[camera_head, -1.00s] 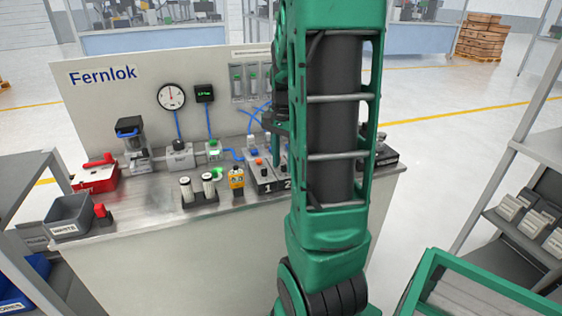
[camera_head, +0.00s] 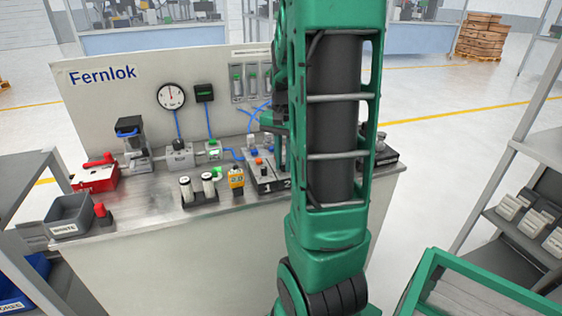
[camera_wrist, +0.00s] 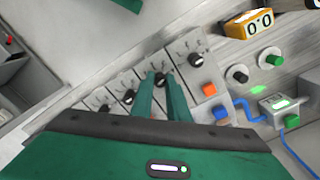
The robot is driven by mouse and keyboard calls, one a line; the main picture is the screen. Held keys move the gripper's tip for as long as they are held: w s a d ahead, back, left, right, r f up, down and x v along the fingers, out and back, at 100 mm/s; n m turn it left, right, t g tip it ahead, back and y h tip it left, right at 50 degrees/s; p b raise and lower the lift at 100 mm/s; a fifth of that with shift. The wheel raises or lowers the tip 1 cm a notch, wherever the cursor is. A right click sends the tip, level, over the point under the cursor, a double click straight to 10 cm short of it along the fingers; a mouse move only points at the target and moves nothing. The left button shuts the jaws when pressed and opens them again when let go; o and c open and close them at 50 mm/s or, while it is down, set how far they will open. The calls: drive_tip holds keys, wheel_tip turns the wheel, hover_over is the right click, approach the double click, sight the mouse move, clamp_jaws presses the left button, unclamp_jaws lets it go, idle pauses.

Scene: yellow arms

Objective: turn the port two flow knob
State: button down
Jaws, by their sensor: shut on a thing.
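The port two flow knob (camera_wrist: 162,78) is a small black knob on a pale plate with a printed dial, second in a row of similar knobs. In the wrist view my gripper (camera_wrist: 161,84) has its two green fingers on either side of this knob, closed on it. The fingers partly hide the knob and its pointer. In the head view the valve block (camera_head: 264,181), labelled 1 and 2 on its front, shows beside my arm. My arm hides the rest of the block and most of my gripper.
The port one knob (camera_wrist: 198,59) is close beside the fingers, and another knob (camera_wrist: 128,96) is on the other side. An orange button (camera_wrist: 209,89) and blue tubing are nearby.

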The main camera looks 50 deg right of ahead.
sight(283, 164)
drive_tip(key=n, duration=0.5)
drive_tip(key=shift+w, duration=0.1)
drive_tip(key=shift+n, duration=0.4)
drive_tip(key=c, duration=1.7)
unclamp_jaws()
wheel_tip(283, 164, up, 11)
drive_tip(key=shift+f, duration=0.1)
drive_tip(key=shift+a, duration=0.1)
drive_tip(key=s+a+f, duration=0.2)
drive_tip(key=s+a, duration=0.2)
drive_tip(key=a, duration=0.1)
drive_tip(key=s+a+f+n, duration=0.1)
drive_tip(key=s+a+f, duration=0.2)
drive_tip(key=s+a, duration=0.2)
drive_tip(key=s+a+f+n, duration=0.1)
drive_tip(key=s+a+f, duration=0.1)
drive_tip(key=s+a, duration=0.3)
drive_tip(key=shift+s+a+f, duration=0.2)
drive_tip(key=shift+a+f, duration=0.2)
drive_tip(key=shift+a, duration=0.4)
